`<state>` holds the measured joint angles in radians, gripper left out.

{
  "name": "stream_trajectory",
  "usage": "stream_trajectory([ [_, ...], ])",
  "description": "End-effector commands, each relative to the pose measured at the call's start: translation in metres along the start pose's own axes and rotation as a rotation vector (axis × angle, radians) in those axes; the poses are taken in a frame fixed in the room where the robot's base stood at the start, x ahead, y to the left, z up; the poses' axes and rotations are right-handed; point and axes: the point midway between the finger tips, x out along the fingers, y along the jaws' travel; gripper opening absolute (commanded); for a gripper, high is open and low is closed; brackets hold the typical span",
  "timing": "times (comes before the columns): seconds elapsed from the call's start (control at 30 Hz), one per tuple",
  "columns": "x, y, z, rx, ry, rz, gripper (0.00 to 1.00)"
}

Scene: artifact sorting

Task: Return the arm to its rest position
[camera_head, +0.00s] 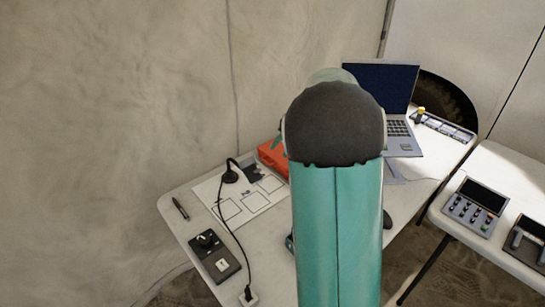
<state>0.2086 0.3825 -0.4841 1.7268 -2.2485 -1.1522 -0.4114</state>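My arm (337,210) rises as a teal link with a dark rounded joint across the middle of the head view. It stands in front of the white table (178,204) and hides part of it. My gripper is not seen; a small teal part at the left of the joint is too small to identify.
An open laptop (381,85), an orange-red box (270,157), a white sheet with outlined squares (228,209), a pen (181,208), a black control box (214,257) and a cabled black device (230,176) are on the table. A second table (493,160) at right holds a button panel (474,207).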

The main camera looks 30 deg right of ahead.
Motion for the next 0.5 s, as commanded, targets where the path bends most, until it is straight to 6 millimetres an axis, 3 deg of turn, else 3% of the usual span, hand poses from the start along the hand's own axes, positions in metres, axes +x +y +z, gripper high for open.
stream_trajectory([
  [0.17,-0.016,-0.001,0.0,0.001,0.0,-0.001,0.33],
  [0.5,-0.017,-0.001,0.0,0.001,0.001,-0.001,0.33],
])
